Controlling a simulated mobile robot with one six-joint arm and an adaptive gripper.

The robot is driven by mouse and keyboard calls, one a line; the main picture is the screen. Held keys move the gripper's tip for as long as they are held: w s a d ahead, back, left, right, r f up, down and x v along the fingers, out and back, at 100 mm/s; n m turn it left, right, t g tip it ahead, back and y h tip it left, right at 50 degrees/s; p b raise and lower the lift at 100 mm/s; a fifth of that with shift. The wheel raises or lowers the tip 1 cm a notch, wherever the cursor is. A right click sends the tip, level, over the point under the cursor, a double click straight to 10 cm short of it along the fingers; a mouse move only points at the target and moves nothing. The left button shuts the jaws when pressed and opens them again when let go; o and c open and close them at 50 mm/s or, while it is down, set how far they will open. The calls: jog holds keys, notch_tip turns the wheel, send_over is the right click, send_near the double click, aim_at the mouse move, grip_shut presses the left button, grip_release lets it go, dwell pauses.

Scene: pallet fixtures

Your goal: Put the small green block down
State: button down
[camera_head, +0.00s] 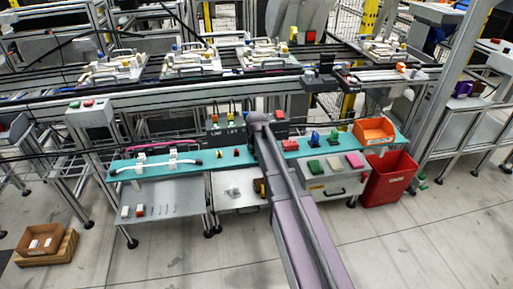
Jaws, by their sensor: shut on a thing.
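My arm reaches up from the bottom of the head view, and its rounded joint is in front of the teal shelf (205,160). My gripper is not visible; the arm seems to hide it. I cannot make out a small green block in a grip. I cannot tell whether this green one is the task's block.
An orange bin (374,131) sits at the shelf's right end, above a red bin (390,178) on the floor. Blue holders (315,139) and a red block (290,145) stand on the shelf. A conveyor with loaded pallets (190,62) runs behind.

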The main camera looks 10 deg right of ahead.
jog(key=c, duration=0.5)
grip_release()
jog(key=p+v, duration=1.1)
jog(key=v, duration=0.1)
jog(key=shift+r, duration=0.15)
dwell(0.8)
jog(key=s+g, duration=0.1)
jog(key=s, duration=0.7)
jog(key=s+d+f+g, duration=0.1)
jog(key=s+g, duration=0.1)
jog(key=s, duration=0.6)
jog(key=s+g, duration=0.1)
jog(key=s, duration=0.7)
jog(key=shift+s+d+f+g, duration=0.1)
jog(key=shift+d+f+g, duration=0.05)
jog(key=shift+f+g, duration=0.15)
